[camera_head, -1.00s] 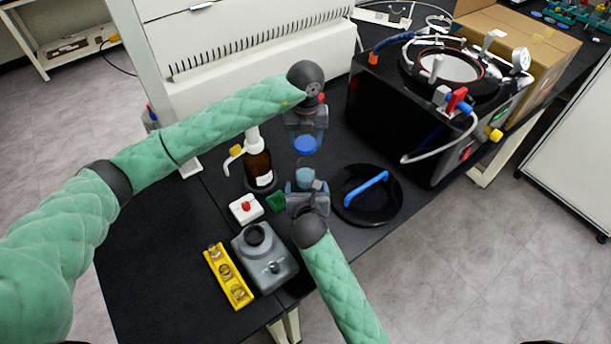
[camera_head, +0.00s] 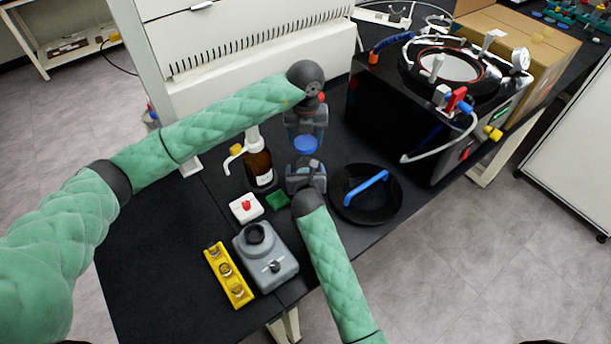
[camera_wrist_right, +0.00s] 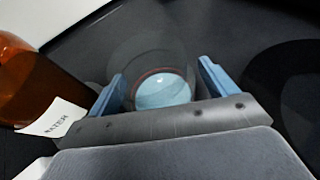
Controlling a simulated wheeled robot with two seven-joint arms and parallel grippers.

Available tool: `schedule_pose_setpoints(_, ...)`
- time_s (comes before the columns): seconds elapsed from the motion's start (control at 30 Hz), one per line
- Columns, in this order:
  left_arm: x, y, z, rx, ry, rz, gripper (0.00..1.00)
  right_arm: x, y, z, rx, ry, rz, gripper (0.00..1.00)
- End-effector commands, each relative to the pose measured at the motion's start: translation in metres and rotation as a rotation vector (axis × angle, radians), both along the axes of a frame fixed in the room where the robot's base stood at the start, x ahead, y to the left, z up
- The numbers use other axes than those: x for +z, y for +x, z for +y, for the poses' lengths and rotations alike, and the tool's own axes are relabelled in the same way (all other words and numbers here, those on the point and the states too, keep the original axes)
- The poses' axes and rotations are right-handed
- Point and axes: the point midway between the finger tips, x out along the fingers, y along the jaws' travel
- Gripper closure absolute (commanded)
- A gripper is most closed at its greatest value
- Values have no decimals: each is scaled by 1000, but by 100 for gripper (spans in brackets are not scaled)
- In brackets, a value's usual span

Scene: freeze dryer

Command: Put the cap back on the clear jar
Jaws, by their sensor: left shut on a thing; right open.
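The blue cap (camera_head: 305,146) is held in my left gripper (camera_head: 305,136), which is shut on it and points down over the bench. My right gripper (camera_head: 306,168) is just below the cap in the head view. In the right wrist view, its blue fingers (camera_wrist_right: 160,78) are open, one on each side of the clear jar (camera_wrist_right: 163,92). The jar has a round opening and pale blue contents. I cannot tell whether either finger touches it. In the head view the right gripper largely hides the jar.
A brown dispenser bottle (camera_head: 258,165) stands close on the left. A black lid with a blue handle (camera_head: 365,205) lies on the right.

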Motion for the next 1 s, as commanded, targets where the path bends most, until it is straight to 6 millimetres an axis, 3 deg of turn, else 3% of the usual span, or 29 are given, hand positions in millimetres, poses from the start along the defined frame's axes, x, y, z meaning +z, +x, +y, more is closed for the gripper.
schedule_pose_setpoints(0.13,0,0,0,0,0,0,64,0,0,0,0,0,0,16)
schedule_pose_setpoints(0.17,0,0,0,0,0,0,64,0,0,0,0,0,0,20)
schedule_pose_setpoints(0.4,0,0,0,0,0,0,64,0,0,0,0,0,1,67)
schedule_pose_setpoints(0.5,0,0,0,0,0,0,64,0,0,0,0,0,1,82)
schedule_pose_setpoints(0.67,-7,0,0,0,0,1,64,0,-1,0,0,0,1,82)
schedule_pose_setpoints(1.0,-46,0,0,1,0,1,64,0,-1,0,0,0,1,82)
